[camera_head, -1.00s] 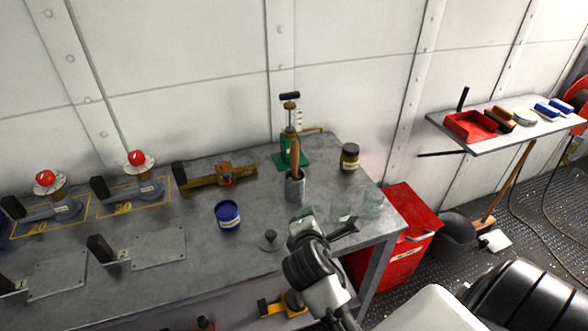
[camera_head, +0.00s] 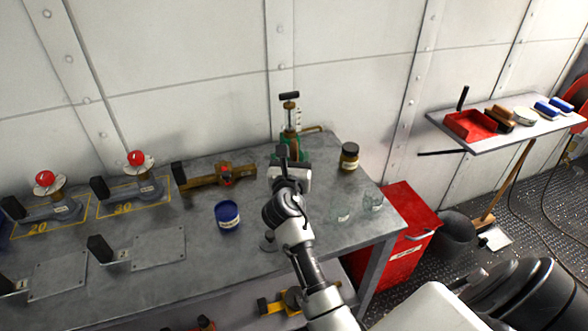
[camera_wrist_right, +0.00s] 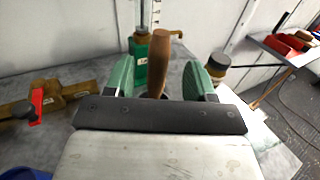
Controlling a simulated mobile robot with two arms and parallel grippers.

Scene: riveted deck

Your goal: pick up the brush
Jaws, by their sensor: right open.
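The brush shows as a brown wooden handle (camera_wrist_right: 160,60) in the right wrist view, standing nearly upright. Its lower end is hidden behind my gripper's body. My right gripper (camera_wrist_right: 160,78) is open, with one green finger on each side of the handle and gaps between. In the head view my right gripper (camera_head: 288,160) is over the bench near the green stand and covers the brush and the grey cup it stood in. My left gripper is out of view.
A green pump-like stand (camera_head: 291,130) is close behind the gripper. A brown-labelled jar (camera_head: 349,158) and clear glasses (camera_head: 372,202) stand to the right. A blue tin (camera_head: 228,216) and a brass-coloured tool (camera_head: 220,174) lie to the left.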

